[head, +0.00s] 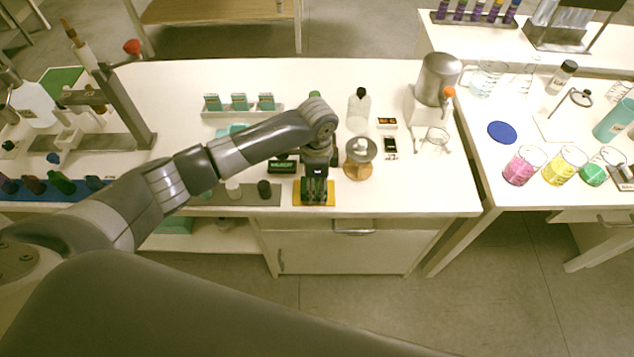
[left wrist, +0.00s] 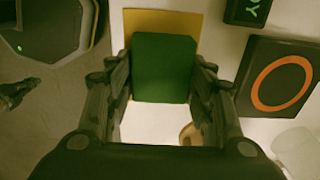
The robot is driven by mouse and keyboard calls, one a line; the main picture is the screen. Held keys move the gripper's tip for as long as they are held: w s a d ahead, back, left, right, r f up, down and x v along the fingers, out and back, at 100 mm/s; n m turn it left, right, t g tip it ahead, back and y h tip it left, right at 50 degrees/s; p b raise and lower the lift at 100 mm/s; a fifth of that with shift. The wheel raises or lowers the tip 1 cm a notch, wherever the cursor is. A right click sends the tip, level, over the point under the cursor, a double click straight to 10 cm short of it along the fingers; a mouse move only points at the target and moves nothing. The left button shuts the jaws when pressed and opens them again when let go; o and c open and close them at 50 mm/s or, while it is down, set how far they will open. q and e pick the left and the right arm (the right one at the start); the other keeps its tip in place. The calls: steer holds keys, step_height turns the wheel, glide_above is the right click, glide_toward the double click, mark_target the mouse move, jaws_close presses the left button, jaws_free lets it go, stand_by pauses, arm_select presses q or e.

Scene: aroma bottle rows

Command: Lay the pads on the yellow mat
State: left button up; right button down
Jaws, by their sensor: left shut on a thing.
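The yellow mat (head: 299,190) lies near the front edge of the bench, and part of it shows behind the pad in the left wrist view (left wrist: 193,20). My left gripper (head: 315,194) points down over this mat. In the left wrist view my left gripper (left wrist: 163,85) is shut on a dark green pad (left wrist: 165,66), with a finger on either side. The pad overlaps the mat in this view; I cannot tell whether it touches it. The gripper hides most of the mat and the pad in the head view. My right gripper is not in view.
A black box with a green display (head: 283,167) stands just left of the mat. A grey tray (head: 213,198) with small bottles lies further left. A round-topped stand (head: 361,150) is close on the right. A rack (head: 226,113) holds teal boxes behind. The bench is clear toward its front right.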

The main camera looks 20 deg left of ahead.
mark_target(317, 185)
arm_select(q)
steer(key=shift+f, duration=0.1)
steer(key=o, duration=1.1)
step_height(317, 185, up, 12)
steer(key=shift+b, duration=0.3)
